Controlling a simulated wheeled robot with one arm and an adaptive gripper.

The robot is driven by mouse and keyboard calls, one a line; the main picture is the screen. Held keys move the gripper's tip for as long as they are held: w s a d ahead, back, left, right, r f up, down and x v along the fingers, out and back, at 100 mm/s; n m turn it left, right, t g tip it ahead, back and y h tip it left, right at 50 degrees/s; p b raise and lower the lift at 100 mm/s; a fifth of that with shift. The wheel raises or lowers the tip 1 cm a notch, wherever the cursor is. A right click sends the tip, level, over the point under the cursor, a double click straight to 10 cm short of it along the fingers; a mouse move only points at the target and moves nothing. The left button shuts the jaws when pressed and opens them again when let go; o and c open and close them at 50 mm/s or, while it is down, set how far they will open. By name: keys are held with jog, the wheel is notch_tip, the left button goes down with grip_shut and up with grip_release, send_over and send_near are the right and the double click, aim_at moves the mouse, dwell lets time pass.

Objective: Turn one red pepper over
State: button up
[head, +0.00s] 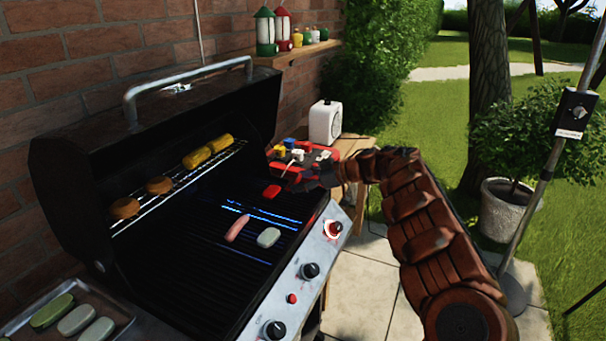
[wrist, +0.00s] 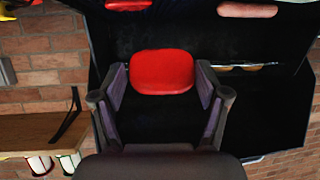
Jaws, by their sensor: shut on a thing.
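My gripper (wrist: 162,95) is shut on a red pepper piece (wrist: 162,72), held between its two fingers in the wrist view. In the head view my gripper (head: 298,178) is above the far right part of the grill, and the held piece (head: 278,167) is only partly distinct there. A second red pepper piece (head: 271,191) lies on the grill grate (head: 195,254), nearer than the gripper. It also shows at the top edge of the wrist view (wrist: 128,4). The held piece appears clear of the grate.
A sausage (head: 238,228) and a pale slice (head: 268,238) lie on the grate. The raised rack (head: 172,192) holds corn and round patties. The open lid (head: 80,140) stands behind. A tray (head: 20,322) of slices is at lower left. A side table (head: 352,147) is behind the gripper.

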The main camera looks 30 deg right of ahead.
aim_at(303, 209)
jog(key=shift+f, duration=2.75)
jog(key=shift+f, duration=1)
jog(key=o, duration=1.1)
jog(key=shift+c, duration=0.2)
jog(key=shift+s+d, duration=0.1)
jog(key=shift+s+d+r, duration=0.15)
jog(key=shift+s+d, duration=0.05)
jog(key=v, duration=1.1)
